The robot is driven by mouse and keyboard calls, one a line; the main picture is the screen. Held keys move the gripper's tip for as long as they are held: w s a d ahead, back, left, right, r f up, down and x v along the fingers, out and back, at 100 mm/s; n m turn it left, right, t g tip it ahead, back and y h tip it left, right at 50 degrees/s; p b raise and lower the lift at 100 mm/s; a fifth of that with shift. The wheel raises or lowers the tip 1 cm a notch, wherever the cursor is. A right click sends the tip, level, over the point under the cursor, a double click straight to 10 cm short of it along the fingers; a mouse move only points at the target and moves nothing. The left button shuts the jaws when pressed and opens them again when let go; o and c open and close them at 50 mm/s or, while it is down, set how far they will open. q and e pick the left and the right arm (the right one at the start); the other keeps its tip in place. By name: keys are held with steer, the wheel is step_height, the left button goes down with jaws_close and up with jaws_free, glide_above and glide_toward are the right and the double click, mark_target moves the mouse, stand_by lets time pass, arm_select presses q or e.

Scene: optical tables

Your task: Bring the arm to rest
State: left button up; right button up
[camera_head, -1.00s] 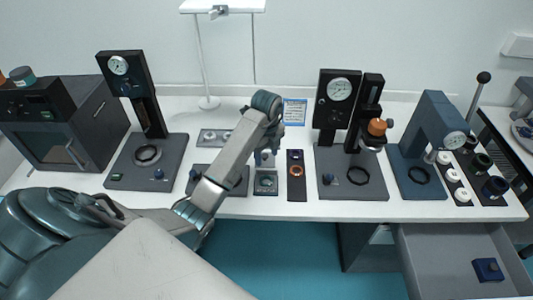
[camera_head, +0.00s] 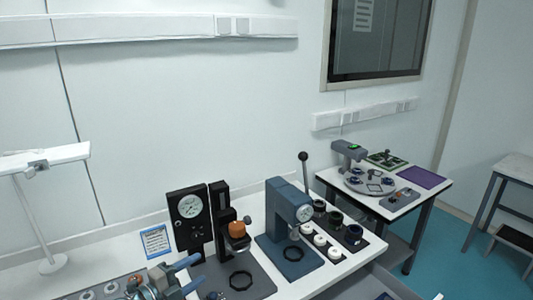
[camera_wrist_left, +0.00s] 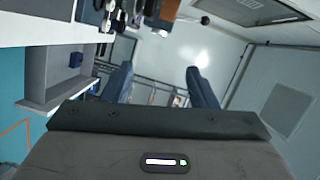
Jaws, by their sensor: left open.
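My left gripper (camera_head: 180,275) shows at the bottom left of the head view, in front of the white bench and left of the black gauge press. In the left wrist view its two blue fingers (camera_wrist_left: 160,84) stand wide apart with nothing between them. The fingers point toward open room and a pale wall, with the bench at the upper left. My left arm behind the gripper is cut off by the lower edge of the head view. My right gripper is in neither view.
A black press with a dial (camera_head: 190,208) and a blue-grey press (camera_head: 288,218) stand on the bench. Black and white rings (camera_head: 320,240) sit on a tray beside them. A side table (camera_head: 420,192) stands at right. A lamp stand (camera_head: 50,262) is at left. The open drawer shows a blue block (camera_wrist_left: 76,60).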

arm_select(q)
steer(key=s+a+r+n+t+y, duration=0.5)
steer(key=a+r+n+t+y, duration=0.3)
steer(key=n, duration=0.4)
steer(key=s+a+f+n+g+y, duration=0.3)
steer(key=s+a+f+n+y, duration=0.35)
steer(key=n+y, duration=0.3)
steer(key=s+f+n+g, duration=0.3)
steer(key=s+f+g, duration=0.4)
steer(key=s+f, duration=0.25)
steer(key=s+d+f+m+g+h, duration=0.1)
steer(key=s+d+f+g+h, duration=0.25)
steer(key=s, duration=0.25)
steer(key=s+d+f+m+g+h, duration=0.1)
steer(key=s+d+f+g+h, duration=0.2)
steer(key=s, duration=0.4)
steer(key=a+f+g+y+b, duration=0.2)
steer(key=f+b, duration=0.5)
steer(key=f, duration=3.2)
steer(key=s+a+f+g+h+b, duration=0.1)
steer(key=s+f+b, duration=0.4)
steer(key=s+f, duration=1.3)
step_height(320, 180, down, 4)
steer(key=shift+s+a+f+n, duration=0.3)
steer(key=shift+a+n, duration=0.15)
steer(key=shift+a, duration=0.25)
